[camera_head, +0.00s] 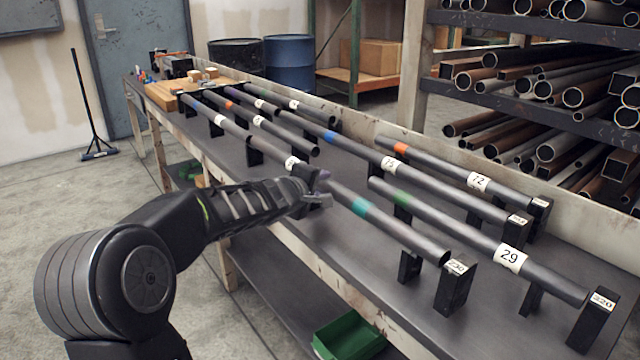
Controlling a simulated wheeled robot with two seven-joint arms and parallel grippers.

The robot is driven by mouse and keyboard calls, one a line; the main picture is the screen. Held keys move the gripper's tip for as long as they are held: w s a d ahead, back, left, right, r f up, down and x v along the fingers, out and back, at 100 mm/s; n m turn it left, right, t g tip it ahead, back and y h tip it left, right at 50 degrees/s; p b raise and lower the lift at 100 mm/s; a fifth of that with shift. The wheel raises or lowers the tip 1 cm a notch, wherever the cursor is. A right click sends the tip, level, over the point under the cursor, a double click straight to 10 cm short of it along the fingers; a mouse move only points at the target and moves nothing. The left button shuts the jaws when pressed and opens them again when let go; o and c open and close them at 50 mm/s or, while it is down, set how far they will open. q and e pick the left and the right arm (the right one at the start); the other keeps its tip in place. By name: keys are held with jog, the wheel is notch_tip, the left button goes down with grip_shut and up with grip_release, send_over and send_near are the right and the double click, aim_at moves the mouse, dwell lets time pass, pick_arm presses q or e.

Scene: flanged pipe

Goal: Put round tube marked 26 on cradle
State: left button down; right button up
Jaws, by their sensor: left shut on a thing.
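My left gripper (318,188) is shut on a grey round tube with a teal band (392,227), in the front row. The tube's near end is by a black post marked 230 (456,284). Behind my gripper a grey tube length with a white label (291,163) lies in line with it. I cannot tell whether both are one tube, and that label is too small to read. I cannot make out a 26 anywhere. Several black posts, such as one marked 220 (595,315), carry tubes in rows. My right gripper is not in view.
A tube marked 29 (512,258) with a green band lies right of the held tube. Tubes marked 75 (430,178) and 72 (478,181) lie behind it. A raised ledge (590,225) edges the bench's far side. A green bin (348,338) sits on the lower shelf.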

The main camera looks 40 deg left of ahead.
pick_arm(q)
jog(key=shift+f+b, duration=0.3)
jog(key=shift+b, duration=0.05)
dwell(0.6)
jog(key=c, duration=1.1)
grip_release()
jog(key=shift+c, duration=0.2)
jog(key=shift+o, duration=1.2)
jog(key=shift+f, duration=0.25)
jog(key=p+v, duration=0.3)
jog(key=v, duration=0.5)
jog(key=shift+a+r, duration=0.1)
